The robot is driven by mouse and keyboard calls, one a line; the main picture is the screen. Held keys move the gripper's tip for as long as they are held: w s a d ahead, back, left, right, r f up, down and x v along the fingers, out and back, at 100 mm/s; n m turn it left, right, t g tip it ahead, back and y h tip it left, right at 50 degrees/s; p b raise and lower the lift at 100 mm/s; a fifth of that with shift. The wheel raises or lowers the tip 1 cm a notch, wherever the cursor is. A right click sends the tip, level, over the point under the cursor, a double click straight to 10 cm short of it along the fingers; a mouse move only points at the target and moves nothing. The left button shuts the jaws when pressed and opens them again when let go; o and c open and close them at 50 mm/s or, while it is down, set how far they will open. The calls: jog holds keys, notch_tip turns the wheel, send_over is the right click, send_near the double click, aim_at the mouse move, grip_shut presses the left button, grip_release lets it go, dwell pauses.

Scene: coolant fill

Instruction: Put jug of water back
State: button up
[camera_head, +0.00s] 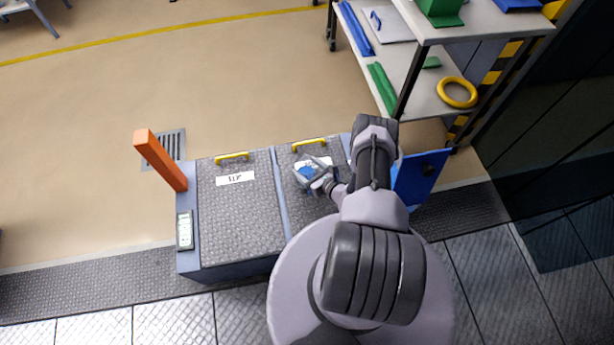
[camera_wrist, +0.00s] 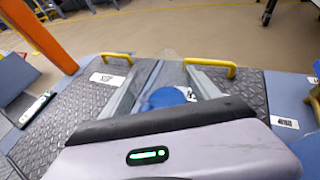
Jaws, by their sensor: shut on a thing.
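The jug of water (camera_wrist: 166,98) shows in the wrist view as a blue round top with clear, pale edges between my two fingers. My gripper (camera_wrist: 165,88) is shut on it. In the head view the jug (camera_head: 306,172) is a small blue and clear shape at the end of my gripper (camera_head: 318,178), over the right-hand lid of the low chest. My fingers and wrist hide much of it. I cannot tell whether its base touches the lid.
The chest has two dark textured lids (camera_head: 240,215) with yellow handles (camera_head: 232,156). An orange post (camera_head: 160,160) stands at its left corner, and a blue panel (camera_head: 420,177) at its right. A shelf rack (camera_head: 475,22) holding a yellow ring (camera_head: 457,92) stands at upper right. Open floor lies behind.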

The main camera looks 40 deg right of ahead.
notch_tip(320, 180, down, 3)
jog(key=shift+f+b, duration=0.1)
jog(key=shift+b, duration=0.65)
jog(key=shift+r, duration=0.25)
jog(key=o, duration=2)
jog(key=shift+f, duration=0.15)
